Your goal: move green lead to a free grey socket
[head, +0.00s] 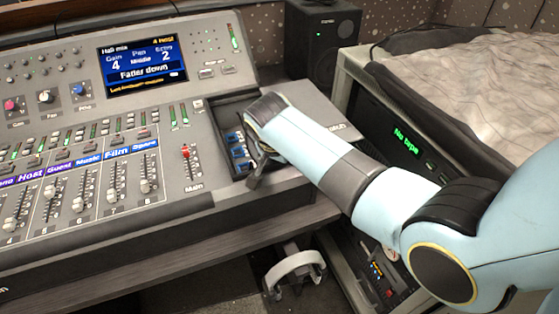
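I cannot pick out a green lead or a free grey socket for certain. A small panel (380,279) low in the rack carries tiny coloured points, too small to tell apart. My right arm comes in from the right, and its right gripper (258,168) points down at the right end of the mixing desk, by a dark tray (223,115). The arm's own wrist hides much of that gripper, so its opening and anything between its fingers are unclear. My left gripper is not in view.
The mixing desk (110,235) with faders and a lit screen (142,62) fills the left. Blue items (237,151) lie in the tray beside my gripper. Headphones (295,270) hang below. A rack (405,141) reading "No tape" stands right, under a grey cover (480,85). A speaker (320,40) stands behind.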

